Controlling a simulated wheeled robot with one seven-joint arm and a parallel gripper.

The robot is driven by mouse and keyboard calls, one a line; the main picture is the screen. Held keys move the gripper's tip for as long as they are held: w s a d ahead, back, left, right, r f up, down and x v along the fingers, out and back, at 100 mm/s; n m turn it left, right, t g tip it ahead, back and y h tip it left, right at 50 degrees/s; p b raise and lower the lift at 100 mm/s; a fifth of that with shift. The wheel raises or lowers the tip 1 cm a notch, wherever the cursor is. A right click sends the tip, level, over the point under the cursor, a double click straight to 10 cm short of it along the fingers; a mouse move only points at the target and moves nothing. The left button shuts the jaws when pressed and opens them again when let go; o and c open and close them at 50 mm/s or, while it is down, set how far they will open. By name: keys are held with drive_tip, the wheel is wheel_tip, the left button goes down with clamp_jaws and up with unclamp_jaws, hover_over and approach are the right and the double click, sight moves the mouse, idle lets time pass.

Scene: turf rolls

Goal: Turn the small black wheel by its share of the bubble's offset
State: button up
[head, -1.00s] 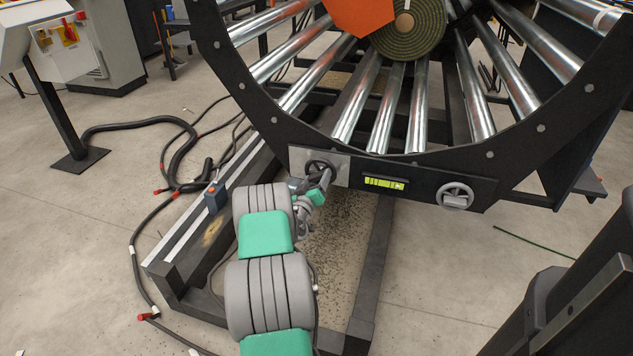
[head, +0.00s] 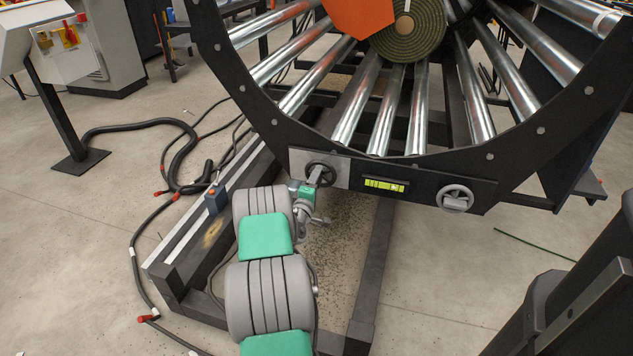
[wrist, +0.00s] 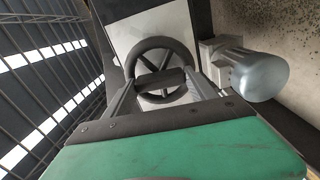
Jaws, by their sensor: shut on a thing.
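The small black wheel (wrist: 158,43) has a dark round rim, spokes and a crossbar through its middle. It sits on a pale plate (wrist: 120,20), and in the head view the wheel (head: 319,165) is at the left end of the dark bar under the roller cradle. My gripper (wrist: 162,84) is shut on the wheel's crossbar, one finger on each side. In the head view my gripper (head: 318,176) partly covers the wheel. The yellow-green bubble level (head: 385,186) lies on the bar to the right. Its bubble seems right of the middle, but is too small to judge exactly.
A rolled green turf (head: 410,35) rests on the steel rollers above. Black cables (head: 180,150) lie on the floor at left. In the wrist view a grey rounded cylinder (wrist: 258,75) stands close on the right.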

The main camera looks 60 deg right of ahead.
drive_tip(key=shift+n, duration=1.3)
drive_tip(key=o, duration=1.4)
drive_tip(key=shift+c, duration=0.2)
drive_tip(key=s+a+p, duration=0.1)
drive_tip(key=a, duration=0.6)
drive_tip(key=shift+s+a+p, duration=0.15)
drive_tip(key=shift+a+p, duration=0.15)
drive_tip(key=shift+a, duration=0.1)
